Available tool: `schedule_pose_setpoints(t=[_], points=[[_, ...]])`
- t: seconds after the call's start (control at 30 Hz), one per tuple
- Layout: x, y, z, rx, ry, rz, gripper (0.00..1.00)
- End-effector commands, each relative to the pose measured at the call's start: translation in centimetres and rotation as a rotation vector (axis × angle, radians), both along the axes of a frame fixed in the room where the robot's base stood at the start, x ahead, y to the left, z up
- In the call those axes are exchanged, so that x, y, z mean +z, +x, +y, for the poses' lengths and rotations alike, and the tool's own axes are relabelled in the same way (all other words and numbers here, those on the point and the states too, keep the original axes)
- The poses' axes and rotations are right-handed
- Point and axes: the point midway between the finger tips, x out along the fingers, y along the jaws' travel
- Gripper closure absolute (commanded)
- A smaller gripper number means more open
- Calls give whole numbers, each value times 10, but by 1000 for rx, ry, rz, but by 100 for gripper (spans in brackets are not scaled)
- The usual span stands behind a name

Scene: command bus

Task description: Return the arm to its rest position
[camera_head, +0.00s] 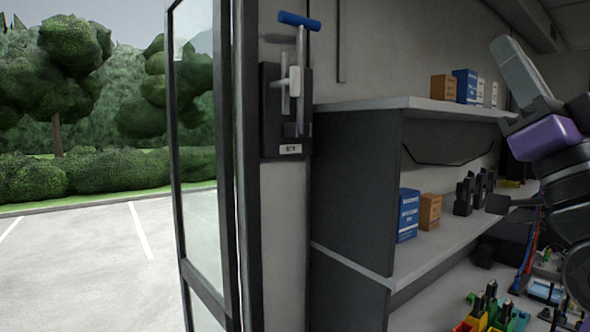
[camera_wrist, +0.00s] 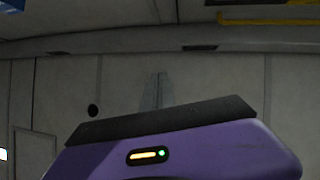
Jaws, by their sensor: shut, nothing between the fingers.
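My arm is raised at the right edge of the head view, partly cut off by the frame. My gripper (camera_head: 505,48) points up and to the left, with its grey fingers above a purple wrist part. In the wrist view my gripper (camera_wrist: 158,78) shows as two thin grey fingers together, with nothing between them, beyond the purple housing. The fingers are apart from the shelves and touch nothing that I can see.
A shelf unit (camera_head: 350,180) with boxes and radios stands left of my arm. Coloured bins (camera_head: 490,312) sit low at right. The wrist view shows a pale wall and ceiling.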

Motion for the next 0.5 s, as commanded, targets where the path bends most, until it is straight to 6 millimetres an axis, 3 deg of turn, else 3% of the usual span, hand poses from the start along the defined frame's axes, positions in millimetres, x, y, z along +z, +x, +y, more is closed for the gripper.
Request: schedule_pose_setpoints(t=[0.03,0.27,0.5], points=[[-22,4,-4,-17,18,21,100],[-127,5,-18,-122,76,116,100],[-235,-14,-19,-220,95,244,100]])
